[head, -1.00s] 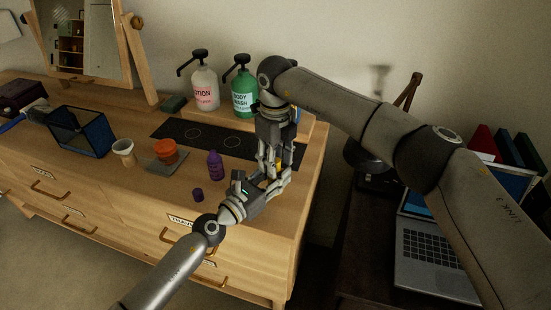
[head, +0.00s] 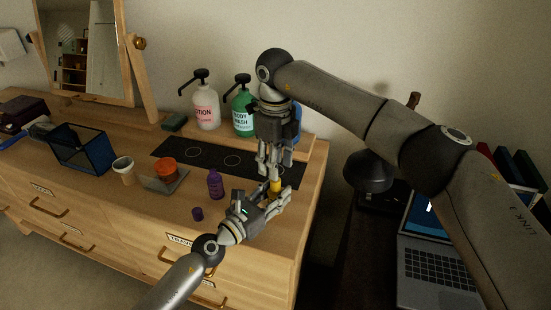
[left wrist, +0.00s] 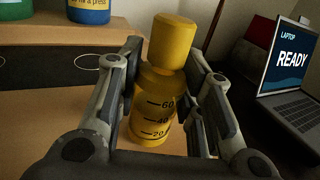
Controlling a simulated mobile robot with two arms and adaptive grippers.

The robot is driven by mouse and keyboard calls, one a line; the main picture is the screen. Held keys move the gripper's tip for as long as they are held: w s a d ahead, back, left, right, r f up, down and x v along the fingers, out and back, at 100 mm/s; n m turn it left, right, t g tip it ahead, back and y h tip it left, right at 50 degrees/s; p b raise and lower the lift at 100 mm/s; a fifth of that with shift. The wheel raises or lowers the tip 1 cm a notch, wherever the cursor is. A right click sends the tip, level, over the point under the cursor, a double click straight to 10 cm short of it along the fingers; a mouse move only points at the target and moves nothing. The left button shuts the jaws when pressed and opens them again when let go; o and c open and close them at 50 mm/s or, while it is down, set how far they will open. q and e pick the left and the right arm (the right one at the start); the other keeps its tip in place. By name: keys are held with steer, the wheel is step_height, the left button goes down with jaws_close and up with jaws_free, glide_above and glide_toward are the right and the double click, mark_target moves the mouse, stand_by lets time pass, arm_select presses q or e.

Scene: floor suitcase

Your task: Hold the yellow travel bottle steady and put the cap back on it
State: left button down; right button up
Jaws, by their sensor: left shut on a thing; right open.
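The yellow travel bottle (left wrist: 155,112) stands upright between the fingers of my left gripper (left wrist: 165,110), which is shut on it. The yellow cap (left wrist: 172,42) sits on top of the bottle in the left wrist view; it looks slightly off to the right, and I cannot tell how tightly it is seated. In the head view the yellow cap and bottle top (head: 275,187) show just above my left gripper (head: 274,200), with the lower body hidden by its fingers. My right gripper (head: 272,177) points down above the cap, open and empty.
A purple bottle (head: 215,184) and a loose purple cap (head: 197,213) stand left of my left gripper. An orange cup (head: 165,169), lotion (head: 206,105) and body wash (head: 243,110) pumps are farther back. The dresser's right edge is close; a laptop (head: 435,265) lies beyond it.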

mark_target(275, 197)
step_height(275, 197, up, 2)
steer(key=n, duration=0.3)
steer(key=shift+r, duration=0.25)
steer(key=shift+f, duration=4)
jaws_close()
steer(key=shift+m, duration=1.5)
